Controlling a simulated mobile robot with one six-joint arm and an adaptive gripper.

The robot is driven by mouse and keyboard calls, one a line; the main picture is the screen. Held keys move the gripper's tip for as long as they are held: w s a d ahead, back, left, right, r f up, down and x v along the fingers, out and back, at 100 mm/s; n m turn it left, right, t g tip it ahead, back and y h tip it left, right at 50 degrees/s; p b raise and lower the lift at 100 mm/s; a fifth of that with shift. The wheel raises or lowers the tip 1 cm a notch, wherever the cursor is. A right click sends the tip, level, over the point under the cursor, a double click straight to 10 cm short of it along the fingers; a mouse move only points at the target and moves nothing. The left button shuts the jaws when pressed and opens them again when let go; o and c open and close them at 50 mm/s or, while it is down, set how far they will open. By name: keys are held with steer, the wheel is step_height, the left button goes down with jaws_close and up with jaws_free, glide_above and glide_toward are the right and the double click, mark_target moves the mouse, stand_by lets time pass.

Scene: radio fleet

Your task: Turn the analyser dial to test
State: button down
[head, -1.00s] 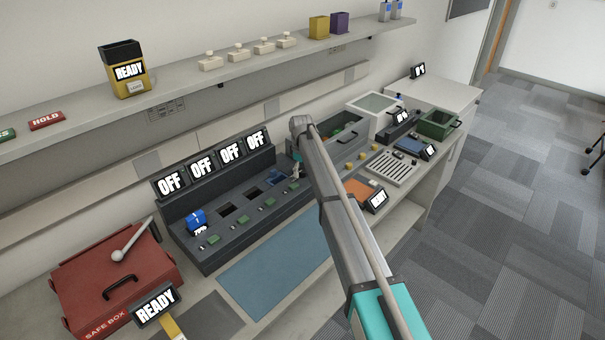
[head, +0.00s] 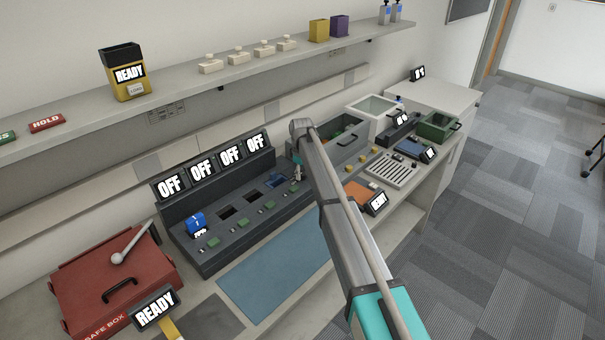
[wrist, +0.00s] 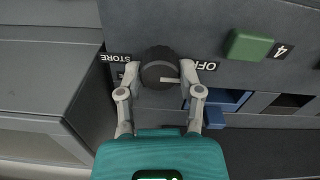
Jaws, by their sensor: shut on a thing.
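In the wrist view a round black dial (wrist: 160,62) sits on a dark grey panel. A label STORE (wrist: 115,58) is on its left and a label OFF (wrist: 206,66) on its right, both upside down. A pale pointer line on the dial's near side points right, towards the OFF side. My gripper (wrist: 157,72) is shut on the dial, one finger on each side. No TEST label is readable, and I cannot tell whether this dial is the analyser's. In the head view my arm hides the dial.
A green button (wrist: 249,46) marked 4 and a blue piece in a slot (wrist: 226,103) are close to the right finger. The charger rack (head: 225,235) has several OFF displays. A red safe box (head: 75,285) is at left. A blue mat (head: 275,270) lies in front.

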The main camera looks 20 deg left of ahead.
steer(key=m, duration=0.4)
steer(key=shift+m, duration=2.4)
steer(key=shift+c, duration=1.3)
jaws_free()
steer(key=shift+n, duration=0.4)
